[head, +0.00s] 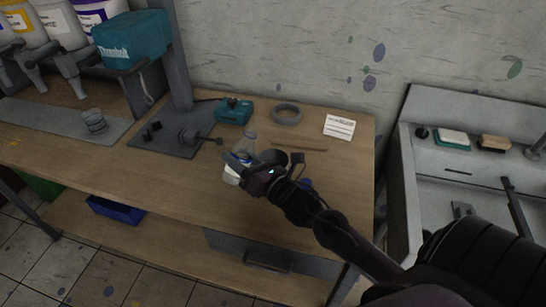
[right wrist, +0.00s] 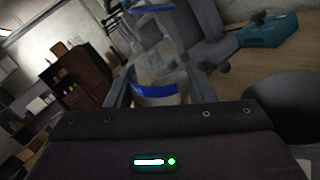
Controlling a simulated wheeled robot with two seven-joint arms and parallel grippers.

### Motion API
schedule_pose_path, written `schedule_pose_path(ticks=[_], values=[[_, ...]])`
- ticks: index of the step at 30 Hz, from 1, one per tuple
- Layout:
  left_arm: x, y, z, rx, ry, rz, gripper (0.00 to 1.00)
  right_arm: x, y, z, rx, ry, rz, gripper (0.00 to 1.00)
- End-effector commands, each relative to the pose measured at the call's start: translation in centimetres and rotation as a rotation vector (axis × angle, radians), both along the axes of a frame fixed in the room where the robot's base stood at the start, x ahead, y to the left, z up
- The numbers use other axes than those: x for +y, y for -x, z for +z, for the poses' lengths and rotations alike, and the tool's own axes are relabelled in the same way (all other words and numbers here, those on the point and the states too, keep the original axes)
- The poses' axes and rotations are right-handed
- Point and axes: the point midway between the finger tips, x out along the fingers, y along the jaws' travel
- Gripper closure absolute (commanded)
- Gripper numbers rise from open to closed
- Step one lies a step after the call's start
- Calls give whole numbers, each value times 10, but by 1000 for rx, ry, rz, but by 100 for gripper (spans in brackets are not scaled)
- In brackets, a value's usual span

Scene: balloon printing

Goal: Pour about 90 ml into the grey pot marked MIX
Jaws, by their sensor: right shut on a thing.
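My right gripper (head: 246,166) is over the middle of the workbench, shut on a clear container with a blue and white band. In the right wrist view the container (right wrist: 155,91) sits between the two fingers, with more blue at its top. Its liquid level cannot be read. A dark grey round vessel (right wrist: 295,108) stands close at the right of the right wrist view; it may be the grey pot, but no MIX marking shows. In the head view my gripper and wrist cover much of this spot. My left gripper is not in view.
A clear cup (head: 95,122) stands on the grey mat at the left. A stand with a grey base (head: 172,146), a teal device (head: 234,111), a grey tape ring (head: 286,114) and a white card (head: 339,127) are on the bench (head: 345,180). A sink (head: 455,185) is at right.

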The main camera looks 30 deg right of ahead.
Motion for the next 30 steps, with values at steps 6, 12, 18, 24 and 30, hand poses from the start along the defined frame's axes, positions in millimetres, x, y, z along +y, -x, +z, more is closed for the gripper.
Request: schedule_pose_path(ticks=[6,12,18,24,30], values=[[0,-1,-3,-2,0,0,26,-6,-1,-3,2,-143,-4,77],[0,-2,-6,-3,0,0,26,-4,0,-4,3,-274,-3,77],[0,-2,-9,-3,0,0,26,1,0,-7,5,-405,-3,77],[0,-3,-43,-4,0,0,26,6,0,-47,11,-535,-3,77],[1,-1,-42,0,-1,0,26,9,0,-45,7,-665,0,77]])
